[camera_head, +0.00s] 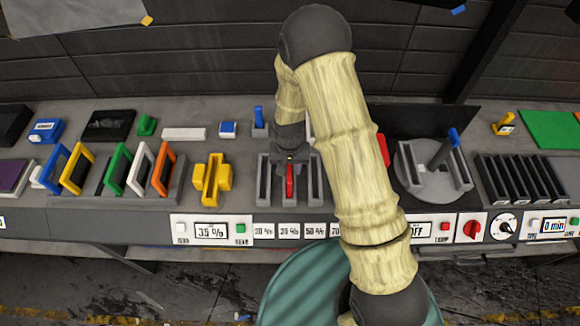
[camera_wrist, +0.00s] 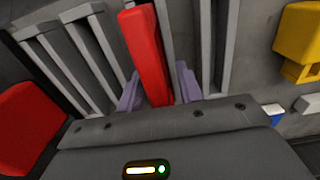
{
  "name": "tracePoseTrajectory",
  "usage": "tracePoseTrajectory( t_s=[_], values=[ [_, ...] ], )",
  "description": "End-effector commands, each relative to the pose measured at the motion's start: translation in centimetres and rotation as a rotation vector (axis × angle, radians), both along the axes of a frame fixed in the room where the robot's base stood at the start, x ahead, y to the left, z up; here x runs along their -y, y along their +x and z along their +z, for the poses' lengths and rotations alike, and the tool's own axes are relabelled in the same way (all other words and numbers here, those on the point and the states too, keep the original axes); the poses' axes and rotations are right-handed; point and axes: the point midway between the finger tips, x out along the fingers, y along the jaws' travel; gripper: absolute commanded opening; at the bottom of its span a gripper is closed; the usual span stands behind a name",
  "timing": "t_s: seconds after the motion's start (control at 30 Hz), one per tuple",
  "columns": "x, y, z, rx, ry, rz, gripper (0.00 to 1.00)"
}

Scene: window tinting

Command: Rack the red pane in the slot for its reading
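The red pane (camera_head: 290,182) stands upright in the grey slotted rack (camera_head: 263,180), below my arm's end. In the wrist view the red pane (camera_wrist: 148,55) runs between the two pale fingers of my gripper (camera_wrist: 160,88), one on each side and very close. Whether they press on it I cannot tell. The meter display (camera_head: 211,230) seems to read 35 %. Several small percent labels (camera_head: 289,231) run along the front to its right, partly hidden by my arm. Grey slots (camera_wrist: 70,55) show beside the pane in the wrist view.
Blue, yellow, green, white and orange frames (camera_head: 165,168) stand in a rack at left. A yellow holder (camera_head: 212,180) is left of the slotted rack. A round turntable (camera_head: 432,178) and a dark slotted rack (camera_head: 515,180) stand at right. Another red object (camera_wrist: 30,125) is at the wrist view's left.

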Motion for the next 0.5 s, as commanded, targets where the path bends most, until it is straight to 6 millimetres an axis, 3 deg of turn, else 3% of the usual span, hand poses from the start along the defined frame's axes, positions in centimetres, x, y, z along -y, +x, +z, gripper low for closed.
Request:
tracePoseTrajectory(
  t_s=[0.23, 0.5],
  values=[
    [0.0, 0.0, 0.5, 0.000, 0.000, 0.000, 0.36],
    [0.0, 0.1, 2.9, 0.005, 0.002, 0.000, 0.36]
  ],
)
